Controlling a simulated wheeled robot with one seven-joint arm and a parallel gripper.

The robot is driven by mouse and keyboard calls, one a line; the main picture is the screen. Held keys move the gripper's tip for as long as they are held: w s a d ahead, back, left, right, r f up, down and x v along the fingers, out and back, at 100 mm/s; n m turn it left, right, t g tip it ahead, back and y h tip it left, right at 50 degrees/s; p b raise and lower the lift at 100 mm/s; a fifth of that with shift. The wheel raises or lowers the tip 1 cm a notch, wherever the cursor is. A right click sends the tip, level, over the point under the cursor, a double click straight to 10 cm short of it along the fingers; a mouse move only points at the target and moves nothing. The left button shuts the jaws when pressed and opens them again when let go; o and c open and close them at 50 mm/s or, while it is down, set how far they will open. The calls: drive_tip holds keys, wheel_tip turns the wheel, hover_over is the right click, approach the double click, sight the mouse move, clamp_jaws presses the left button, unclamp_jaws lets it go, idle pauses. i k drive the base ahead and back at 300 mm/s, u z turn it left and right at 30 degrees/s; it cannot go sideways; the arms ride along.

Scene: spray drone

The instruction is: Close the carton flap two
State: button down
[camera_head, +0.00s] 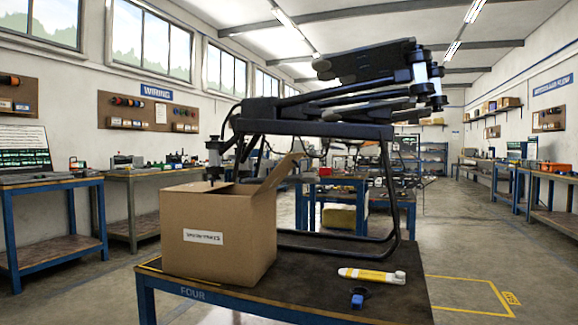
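A brown cardboard carton (225,265) with a white label on its front stands on the left part of the near table. One flap (278,174) stands up at its right side, tilted outward to the upper right. The top shows a darker brown area behind the front edge; I cannot tell how the other flaps lie. No flap number is readable, so I cannot tell which is flap two. My gripper is not in view.
The near table (300,289) has a dark top and blue frame. A black folded spray drone (320,129) on skid legs stands behind and right of the carton, close to the raised flap. A yellow-and-white tube (370,275) and small blue part (358,297) lie front right.

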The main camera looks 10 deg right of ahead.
sight(291, 160)
drive_tip(key=z, duration=0.35)
drive_tip(key=k, duration=0.2)
drive_tip(key=u, duration=0.95)
drive_tip(key=i, duration=1.35)
drive_tip(key=z, duration=0.75)
